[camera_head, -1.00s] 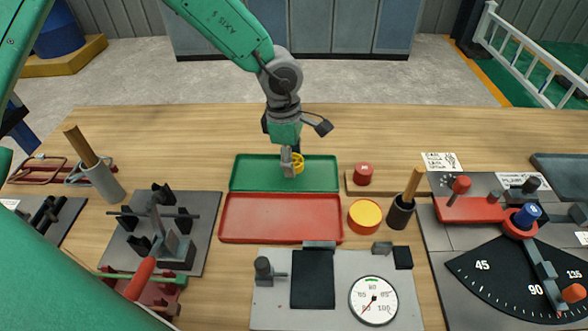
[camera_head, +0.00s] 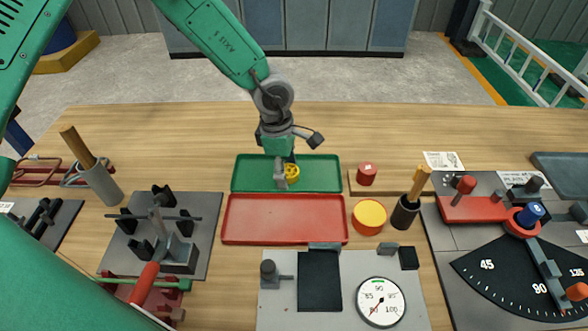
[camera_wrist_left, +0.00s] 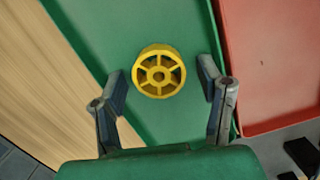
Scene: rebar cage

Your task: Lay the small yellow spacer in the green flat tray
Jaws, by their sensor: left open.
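The small yellow spacer (camera_head: 292,172) is a spoked ring. It lies flat in the green flat tray (camera_head: 322,175), and it also shows in the left wrist view (camera_wrist_left: 158,72) on the tray's green floor (camera_wrist_left: 150,30). My left gripper (camera_head: 281,178) is over the green tray at the spacer. In the left wrist view its two fingers (camera_wrist_left: 162,85) are spread wide, one on each side of the spacer, with visible gaps to it. In the head view the gripper partly hides the spacer. My right gripper is not in view.
A red tray (camera_head: 284,219) adjoins the green tray in front. A red cylinder (camera_head: 367,174), a yellow-topped red round (camera_head: 369,216) and a dark cup (camera_head: 404,212) stand to the right. A fixture plate (camera_head: 190,215) stands at left, and a gauge (camera_head: 380,302) lies in front.

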